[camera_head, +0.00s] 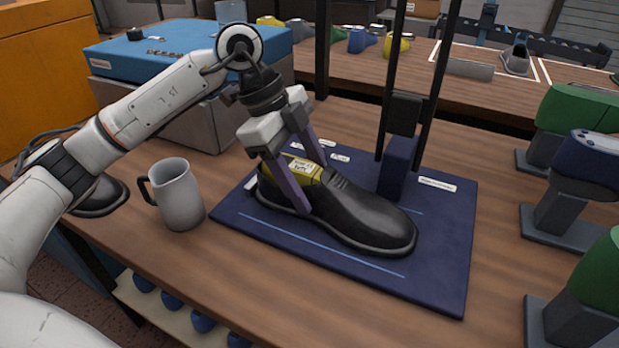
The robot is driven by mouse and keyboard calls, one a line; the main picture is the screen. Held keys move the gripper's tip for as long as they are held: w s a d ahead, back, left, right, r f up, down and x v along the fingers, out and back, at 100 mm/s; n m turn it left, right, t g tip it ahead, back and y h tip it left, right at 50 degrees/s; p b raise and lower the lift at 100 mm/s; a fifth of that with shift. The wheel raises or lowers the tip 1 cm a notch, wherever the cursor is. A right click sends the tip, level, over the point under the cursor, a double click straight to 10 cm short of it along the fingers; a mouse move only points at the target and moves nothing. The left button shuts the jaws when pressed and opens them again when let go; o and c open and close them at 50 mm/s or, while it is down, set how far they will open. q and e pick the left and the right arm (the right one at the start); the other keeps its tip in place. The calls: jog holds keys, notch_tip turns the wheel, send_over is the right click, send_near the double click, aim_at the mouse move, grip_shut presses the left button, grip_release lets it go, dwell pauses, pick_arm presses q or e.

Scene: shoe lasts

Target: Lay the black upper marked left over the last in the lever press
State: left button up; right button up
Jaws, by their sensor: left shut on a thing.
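The black upper (358,213) sits on the blue base (452,270) of the lever press, toe to the right. A yellow last (288,168) with a white label shows in its opening; the label is too small to read. My left gripper (311,190) comes down from above with its fingers on either side of the upper behind the laces, shut on it. The far fingertip is hidden. The press's dark uprights (405,85) and a dark blue block (398,168) stand just behind the toe. My right gripper is out of view.
A grey mug (178,195) stands left of the base. A blue-topped box (190,50) is at the back left. Green and blue lasts on stands (560,195) line the right edge. Bare wood lies between.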

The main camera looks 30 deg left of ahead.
pick_arm(q)
jog(key=shift+f, duration=0.35)
dwell(0.3)
jog(key=o, duration=1.4)
jog(key=v, duration=1)
jog(key=shift+a+r+p, duration=0.1)
jog(key=shift+r+p, duration=0.1)
jog(key=shift+p, duration=0.2)
jog(key=shift+s, duration=0.1)
